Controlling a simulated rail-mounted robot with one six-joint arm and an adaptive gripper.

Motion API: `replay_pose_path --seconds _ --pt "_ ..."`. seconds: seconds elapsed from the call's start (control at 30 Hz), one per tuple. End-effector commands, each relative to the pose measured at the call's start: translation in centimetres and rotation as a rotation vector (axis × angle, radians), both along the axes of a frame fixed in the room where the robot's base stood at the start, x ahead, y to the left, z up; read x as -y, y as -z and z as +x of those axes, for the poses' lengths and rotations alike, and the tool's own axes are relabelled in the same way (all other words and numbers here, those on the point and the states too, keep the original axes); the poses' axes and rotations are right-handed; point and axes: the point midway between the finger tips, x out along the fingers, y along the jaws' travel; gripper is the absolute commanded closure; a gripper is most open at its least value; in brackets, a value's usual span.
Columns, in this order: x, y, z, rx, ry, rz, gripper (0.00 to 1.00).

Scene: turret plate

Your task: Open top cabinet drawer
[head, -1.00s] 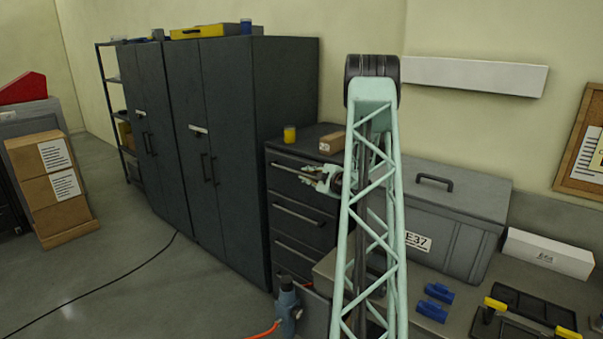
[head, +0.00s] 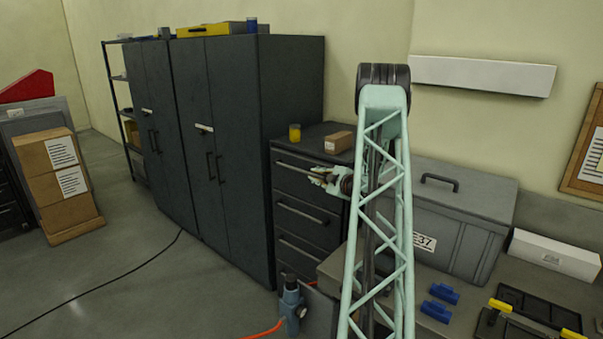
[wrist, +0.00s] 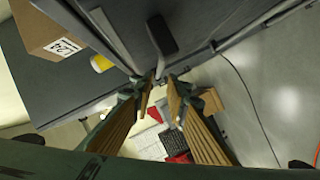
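The grey drawer cabinet (head: 297,237) stands right of the tall dark cabinets, with its drawers stacked and looking closed. The top drawer handle (head: 292,165) is a horizontal bar along its upper front. My gripper (head: 312,177) is in front of the top drawer, near the right part of that handle. In the wrist view my gripper (wrist: 166,80) has its two fingers apart, with a narrow gap at the tips. A light grey bar (wrist: 115,38), which looks like the handle, runs up to the left fingertip. I see nothing clearly held; contact cannot be told.
A yellow cup (head: 295,133) and a cardboard box (head: 339,142) sit on the cabinet top. Tall dark cabinets (head: 235,150) stand at the left. A grey toolbox (head: 455,225) is at the right. A blue-grey device (head: 292,305) stands below the drawers.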

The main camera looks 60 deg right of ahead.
Motion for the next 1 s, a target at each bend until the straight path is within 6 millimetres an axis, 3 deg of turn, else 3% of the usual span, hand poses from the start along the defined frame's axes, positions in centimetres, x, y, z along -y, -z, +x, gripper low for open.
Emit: replay_pose_path --seconds 0.8,1.0 --pt "4.4 2.1 8.8 -0.001 -0.001 0.0 0.85" --pt "5.2 2.5 10.2 -0.002 0.0 0.0 0.85"
